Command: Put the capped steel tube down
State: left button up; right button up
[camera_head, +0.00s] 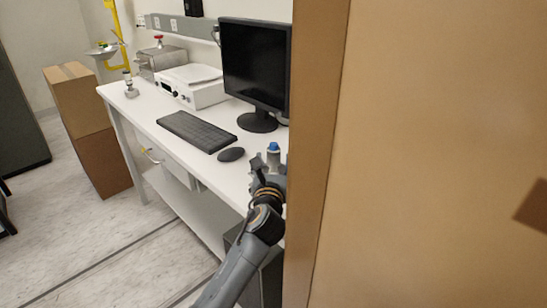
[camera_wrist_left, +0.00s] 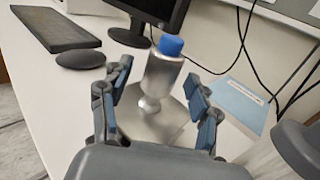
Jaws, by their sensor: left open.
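The capped steel tube (camera_wrist_left: 160,78) is a silver cylinder with a blue cap (camera_wrist_left: 171,45). It stands upright on the white desk, with a grey metallic base or plate (camera_wrist_left: 168,122) at its foot. My left gripper (camera_wrist_left: 158,100) is open, one finger on each side of the tube, with visible gaps to it. In the head view the tube's upper part (camera_head: 273,159) shows just beyond the left gripper (camera_head: 268,178), and its lower part is hidden by the gripper. My right gripper is not in view.
The white desk (camera_head: 160,118) holds a keyboard (camera_head: 196,131), a mouse (camera_head: 231,154), a monitor (camera_head: 256,65) and a white instrument (camera_head: 192,88). A blue sheet (camera_wrist_left: 240,103) lies right of the tube. A large brown panel (camera_head: 430,150) blocks the head view's right side.

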pick_arm(q)
jog(key=shift+w+d, duration=0.1)
jog(key=shift+w, duration=0.9)
grip_shut()
